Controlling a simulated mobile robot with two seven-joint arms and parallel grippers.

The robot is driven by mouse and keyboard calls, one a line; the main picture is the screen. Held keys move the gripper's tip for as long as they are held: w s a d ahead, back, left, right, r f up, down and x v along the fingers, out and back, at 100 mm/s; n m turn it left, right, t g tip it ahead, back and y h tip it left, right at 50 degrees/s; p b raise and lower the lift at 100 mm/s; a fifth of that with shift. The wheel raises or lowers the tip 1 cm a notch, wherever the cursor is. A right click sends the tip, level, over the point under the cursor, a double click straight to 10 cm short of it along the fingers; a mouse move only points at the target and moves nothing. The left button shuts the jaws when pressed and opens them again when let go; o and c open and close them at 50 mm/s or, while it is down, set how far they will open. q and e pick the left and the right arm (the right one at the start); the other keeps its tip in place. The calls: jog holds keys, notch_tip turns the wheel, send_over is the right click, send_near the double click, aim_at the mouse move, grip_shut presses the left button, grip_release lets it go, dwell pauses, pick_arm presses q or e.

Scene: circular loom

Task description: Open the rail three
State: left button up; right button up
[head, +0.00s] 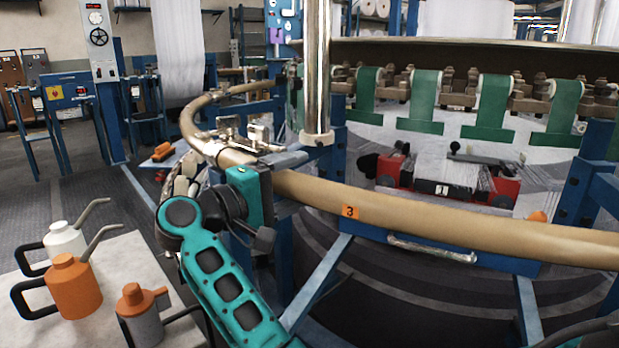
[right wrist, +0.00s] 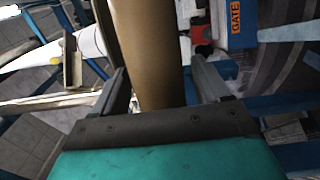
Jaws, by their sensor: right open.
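The tan curved rail (head: 470,228) runs around the loom, with an orange label reading 3 (head: 350,211) on its front. A metal bar handle (head: 432,250) sits on a blue plate below it. Metal latch-like fittings (head: 232,140) sit on the rail at its left bend. My right gripper (head: 256,162) is at the rail just right of these fittings. In the right wrist view its fingers (right wrist: 162,78) are open, with the rail (right wrist: 150,45) passing between them; I cannot tell whether they touch it. My left gripper is not in view.
A table (head: 120,255) with oil cans, one orange (head: 72,288), stands at the lower left. Blue struts (head: 318,280) support the rail. A chrome post (head: 317,70) rises behind the gripper. A red shuttle (head: 506,190) lies inside the ring. Grey floor (head: 60,205) is open at left.

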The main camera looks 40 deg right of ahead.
jog(key=shift+d, duration=0.55)
jog(key=c, duration=1.4)
jog(key=shift+r, duration=0.1)
